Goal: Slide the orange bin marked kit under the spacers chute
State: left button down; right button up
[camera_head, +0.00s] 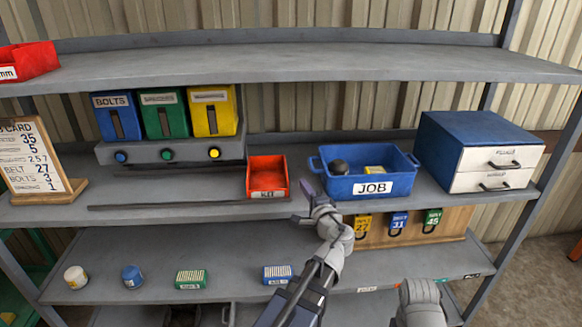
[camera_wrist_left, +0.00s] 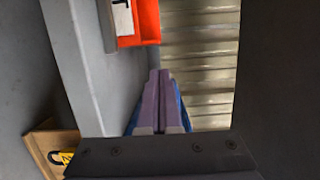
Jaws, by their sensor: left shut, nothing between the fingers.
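The orange bin marked KIT (camera_head: 267,174) sits on the middle shelf, right of the dispenser unit. Its white label and orange wall also show at the top of the left wrist view (camera_wrist_left: 147,22). Three chutes stand on a grey base: blue BOLTS (camera_head: 116,117), green (camera_head: 164,115) and yellow (camera_head: 212,112). The labels on the green and yellow ones are too blurred to read surely. My left gripper (camera_head: 308,194) is shut and empty, just right of the bin and apart from it, near the shelf's front edge. Its closed fingers fill the middle of the wrist view (camera_wrist_left: 160,102).
A blue JOB bin (camera_head: 345,185) stands close right of my left gripper, with a drawer cabinet (camera_head: 474,152) beyond. A card stand (camera_head: 36,160) is at the left. Tags hang below the shelf. Bare shelf (camera_head: 215,188) lies between the chutes and the orange bin.

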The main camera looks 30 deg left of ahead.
pick_arm(q)
jog(key=shift+w+a, duration=0.1)
jog(key=shift+w, duration=0.05)
jog(key=x, duration=0.9)
jog(key=shift+w+a, duration=0.25)
jog(key=shift+w, duration=0.05)
pick_arm(e)
jog(key=shift+a, duration=0.1)
